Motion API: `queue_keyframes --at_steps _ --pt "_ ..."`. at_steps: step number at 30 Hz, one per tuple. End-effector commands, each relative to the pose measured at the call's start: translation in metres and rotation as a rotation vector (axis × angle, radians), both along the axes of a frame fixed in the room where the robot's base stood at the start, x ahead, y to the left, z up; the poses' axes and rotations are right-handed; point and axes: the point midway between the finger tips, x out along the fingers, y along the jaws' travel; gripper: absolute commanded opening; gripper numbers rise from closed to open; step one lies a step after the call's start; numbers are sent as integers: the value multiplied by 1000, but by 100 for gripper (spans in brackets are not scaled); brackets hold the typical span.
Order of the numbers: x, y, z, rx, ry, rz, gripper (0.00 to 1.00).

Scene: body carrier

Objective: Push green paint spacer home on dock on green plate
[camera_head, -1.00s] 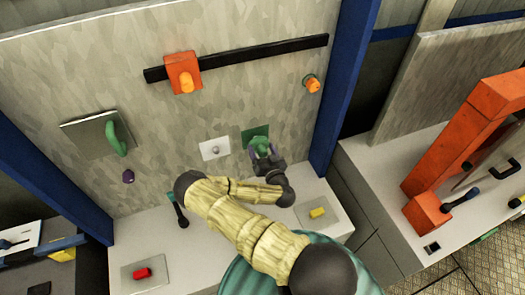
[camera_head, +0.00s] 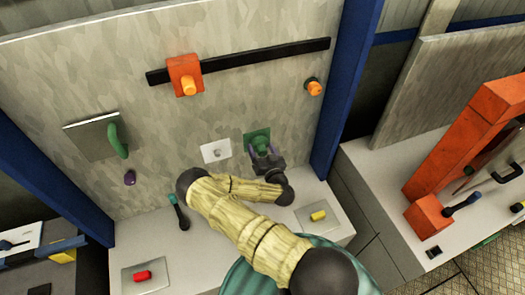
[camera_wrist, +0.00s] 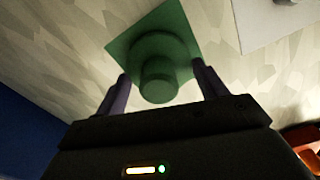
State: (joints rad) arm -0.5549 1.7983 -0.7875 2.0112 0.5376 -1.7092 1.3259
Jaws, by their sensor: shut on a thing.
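The green paint spacer (camera_head: 262,144) is a round flanged piece with a narrower stub facing me. It is at the green plate (camera_head: 249,137) on the upright panel. In the wrist view the spacer (camera_wrist: 158,80) lies in front of the green plate (camera_wrist: 176,18), its wide flange towards the plate. My gripper (camera_head: 263,153) is shut on the spacer, with a purple finger on each side of it in the wrist view (camera_wrist: 160,72). The dock is hidden behind the spacer. I cannot tell whether any gap remains between flange and plate.
A white plate (camera_head: 208,154) with a small knob is just left of the green plate. An orange knob (camera_head: 314,88) is at the upper right, and a black rail (camera_head: 255,58) with an orange block (camera_head: 179,67) is above. A blue post (camera_head: 345,95) stands right.

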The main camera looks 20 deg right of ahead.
Motion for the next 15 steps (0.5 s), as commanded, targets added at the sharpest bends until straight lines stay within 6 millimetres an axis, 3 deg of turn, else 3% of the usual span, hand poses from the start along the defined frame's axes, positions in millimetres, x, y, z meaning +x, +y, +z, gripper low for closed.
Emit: queue_keyframes --at_steps 15 --pt "9 0 0 0 -2 -1 30"
